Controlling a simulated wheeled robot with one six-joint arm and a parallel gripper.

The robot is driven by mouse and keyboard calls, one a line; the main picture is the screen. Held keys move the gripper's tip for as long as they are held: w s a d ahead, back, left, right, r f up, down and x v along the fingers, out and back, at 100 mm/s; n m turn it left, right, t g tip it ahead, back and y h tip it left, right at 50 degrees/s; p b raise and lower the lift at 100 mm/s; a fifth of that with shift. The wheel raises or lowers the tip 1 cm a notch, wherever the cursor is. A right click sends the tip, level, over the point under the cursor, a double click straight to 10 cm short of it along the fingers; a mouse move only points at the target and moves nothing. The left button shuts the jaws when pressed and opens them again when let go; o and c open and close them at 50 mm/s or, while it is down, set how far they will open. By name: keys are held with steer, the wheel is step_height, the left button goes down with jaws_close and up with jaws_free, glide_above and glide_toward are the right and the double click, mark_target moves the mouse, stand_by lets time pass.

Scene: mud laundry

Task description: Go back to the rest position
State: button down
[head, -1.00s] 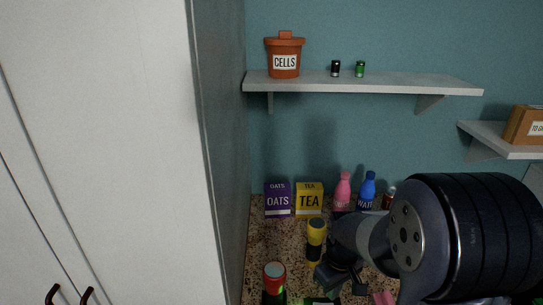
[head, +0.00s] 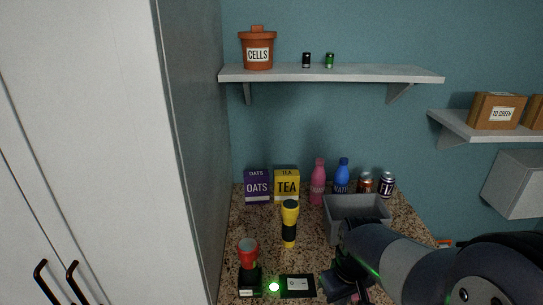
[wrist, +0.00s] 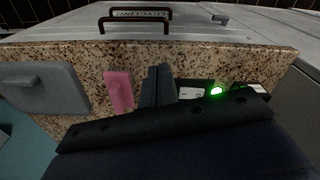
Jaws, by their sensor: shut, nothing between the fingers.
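My gripper (head: 350,284) is low at the bottom right of the head view, over the speckled counter (head: 262,232). In the wrist view its dark fingers (wrist: 159,72) are together with nothing between them. A black plate with a white card (head: 297,285) and a glowing green light (head: 274,287) lies just left of the gripper; the light also shows in the wrist view (wrist: 217,91). The fingertips are partly hidden by my arm in the head view.
A grey bin (head: 358,206) is behind my arm. Boxes and bottles line the wall. A tall cabinet (head: 90,150) blocks the left.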

steer(key=shift+s+d, duration=0.35)
steer(key=shift+s, duration=0.4)
